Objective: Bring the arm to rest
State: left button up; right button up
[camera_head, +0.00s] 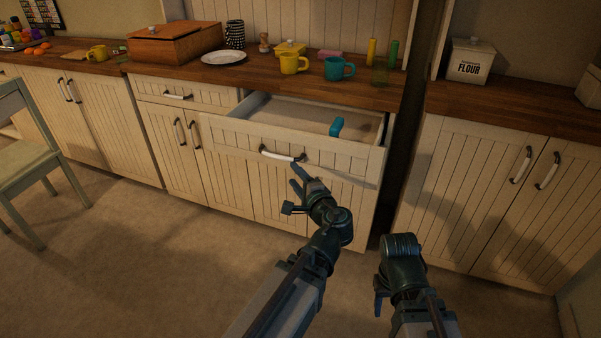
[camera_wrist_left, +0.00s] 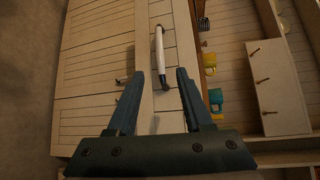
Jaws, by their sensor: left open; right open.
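My left gripper (camera_head: 293,190) is in front of the cabinet, just below the handle of the pulled-out drawer (camera_head: 230,128). Its two fingers (camera_wrist_left: 160,88) are spread apart with nothing between them. The white drawer handle (camera_head: 283,156) is clear of the fingers. In the left wrist view the handle (camera_wrist_left: 159,55) shows beyond the fingertips. My right gripper (camera_head: 381,292) hangs low near the bottom of the head view, in front of the floor. It is open, and its fingers are partly hidden by its own wrist.
The drawer stands open and holds a teal object (camera_head: 337,127). The wooden counter (camera_head: 215,75) above carries a yellow mug (camera_head: 293,64), a teal mug (camera_head: 339,69), a plate (camera_head: 224,58) and a wooden box (camera_head: 174,43). A green chair (camera_head: 28,155) stands at left. The floor (camera_head: 150,260) is clear.

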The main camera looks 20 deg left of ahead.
pick_arm(q)
jog(key=shift+s+d, duration=0.2)
jog(key=shift+s, duration=0.05)
pick_arm(e)
jog(key=shift+s+d, duration=0.1)
jog(key=shift+d, duration=0.15)
pick_arm(q)
jog(key=s+d+f+n+g+h, duration=0.45)
jog(key=s+f+g, duration=0.2)
jog(key=f, duration=0.55)
jog(key=s+d+f+n+g+h, duration=0.3)
jog(key=s+d+f+g+h, duration=0.3)
jog(key=s+d, duration=0.55)
notch_tip(320, 180, up, 26)
jog(key=d+p, duration=0.2)
jog(key=p, duration=2.4)
jog(key=shift+d+f, duration=0.2)
jog(key=shift+f, duration=0.05)
pick_arm(e)
notch_tip(320, 180, up, 26)
jog(key=shift+r, duration=0.2)
